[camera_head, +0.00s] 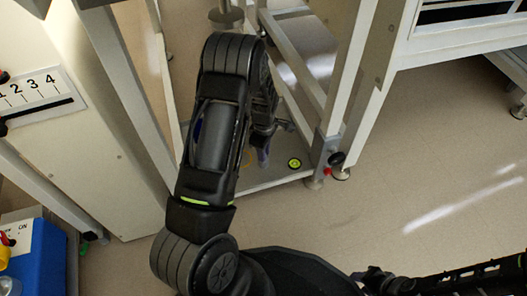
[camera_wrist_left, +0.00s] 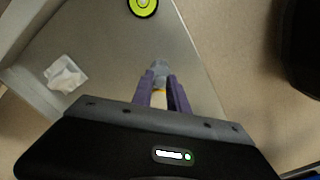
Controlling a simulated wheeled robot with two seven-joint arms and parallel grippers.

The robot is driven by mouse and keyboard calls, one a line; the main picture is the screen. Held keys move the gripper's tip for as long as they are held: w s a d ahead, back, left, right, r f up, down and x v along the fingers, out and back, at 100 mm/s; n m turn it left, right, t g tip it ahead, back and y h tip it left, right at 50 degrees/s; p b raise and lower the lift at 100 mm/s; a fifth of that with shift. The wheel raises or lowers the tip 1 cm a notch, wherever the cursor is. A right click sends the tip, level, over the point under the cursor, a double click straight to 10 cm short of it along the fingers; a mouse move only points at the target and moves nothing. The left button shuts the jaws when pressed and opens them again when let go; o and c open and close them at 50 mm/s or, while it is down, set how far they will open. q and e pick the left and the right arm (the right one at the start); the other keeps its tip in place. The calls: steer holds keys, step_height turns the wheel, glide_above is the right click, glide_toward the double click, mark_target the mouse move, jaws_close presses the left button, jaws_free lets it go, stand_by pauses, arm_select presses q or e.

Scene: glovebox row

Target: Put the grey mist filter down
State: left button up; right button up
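My left gripper (camera_head: 263,152) reaches down over a grey metal shelf (camera_head: 275,178) low inside the frame, mostly hidden behind my arm in the head view. In the left wrist view its two purple fingers (camera_wrist_left: 161,84) close on a small grey rounded piece, the grey mist filter (camera_wrist_left: 160,68), at the fingertips. A yellow-orange patch shows between the fingers. Whether the filter touches the shelf I cannot tell. Part of my right arm, dark, shows at the bottom right of the head view; its fingers are not clear.
A yellow-green round disc (camera_head: 294,163) lies on the shelf, also in the left wrist view (camera_wrist_left: 143,6). A crumpled white piece (camera_wrist_left: 66,75) lies at the left in the wrist view. Frame posts (camera_head: 345,90) stand close around the arm. A blue box (camera_head: 48,262) is at lower left.

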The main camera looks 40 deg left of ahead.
arm_select(q)
steer(key=o, duration=0.4)
steer(key=shift+c, duration=0.2)
step_height(320, 180, up, 8)
steer(key=p, duration=0.3)
steer(key=shift+p, duration=0.4)
steer(key=shift+f, duration=0.1)
steer(key=s+d+f+m+h, duration=0.1)
steer(key=s+d+f+m, duration=0.35)
steer(key=d, duration=0.35)
steer(key=s+d+f+m+h, duration=0.1)
steer(key=s+d+f+m, duration=0.35)
steer(key=d, duration=0.45)
steer(key=s+d+m+t+h, duration=0.1)
steer(key=s+d+m, duration=0.7)
steer(key=d, duration=0.4)
steer(key=shift+s+d+m+t+h, duration=0.15)
steer(key=shift+s+m+t+h, duration=0.15)
steer(key=shift+s+m, duration=0.1)
